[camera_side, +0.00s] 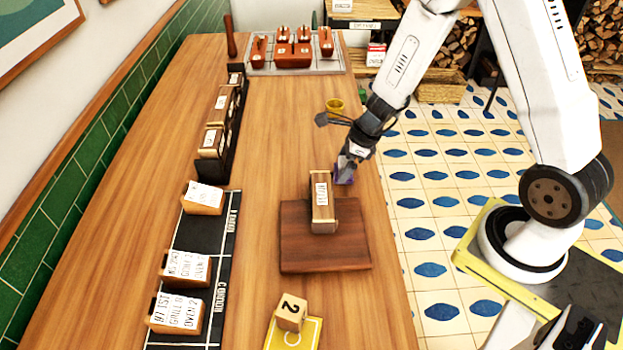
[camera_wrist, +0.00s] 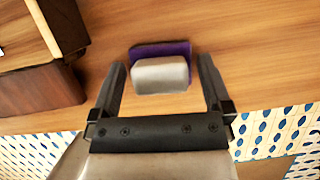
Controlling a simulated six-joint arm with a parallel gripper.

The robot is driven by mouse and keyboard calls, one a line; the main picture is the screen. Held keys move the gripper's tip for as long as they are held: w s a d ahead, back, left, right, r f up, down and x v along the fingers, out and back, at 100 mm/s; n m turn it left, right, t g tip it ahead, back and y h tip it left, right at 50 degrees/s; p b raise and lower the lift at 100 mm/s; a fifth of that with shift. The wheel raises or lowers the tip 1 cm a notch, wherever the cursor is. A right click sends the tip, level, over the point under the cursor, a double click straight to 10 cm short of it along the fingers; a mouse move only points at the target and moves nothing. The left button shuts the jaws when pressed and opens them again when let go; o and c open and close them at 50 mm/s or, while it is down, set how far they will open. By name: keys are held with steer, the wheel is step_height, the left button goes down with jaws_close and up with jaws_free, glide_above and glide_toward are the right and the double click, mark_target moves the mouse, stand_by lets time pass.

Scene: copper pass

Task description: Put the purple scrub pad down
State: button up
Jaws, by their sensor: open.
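The purple scrub pad (camera_wrist: 160,49) lies on the wooden counter, with a pale grey block-shaped part (camera_wrist: 161,74) on its near side in the wrist view. In the side view the purple pad (camera_side: 344,174) shows small beside the wooden board, partly hidden by my gripper (camera_side: 347,163). In the wrist view my gripper (camera_wrist: 163,88) is open, its two fingers apart on either side of the pad, with a visible gap to each finger. I cannot tell how high the fingertips are above the counter.
A dark wooden board (camera_side: 325,256) with a labelled wooden block (camera_side: 322,205) stands close to the pad. Ticket blocks on a black mat (camera_side: 220,240) line the left. The counter's right edge is close. Bare wood lies between board and mat.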

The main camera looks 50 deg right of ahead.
mark_target(345, 162)
stand_by(0.5)
steer(key=c, duration=1.1)
steer(key=shift+o, duration=0.2)
steer(key=shift+r, duration=0.15)
steer(key=shift+r, duration=4.85)
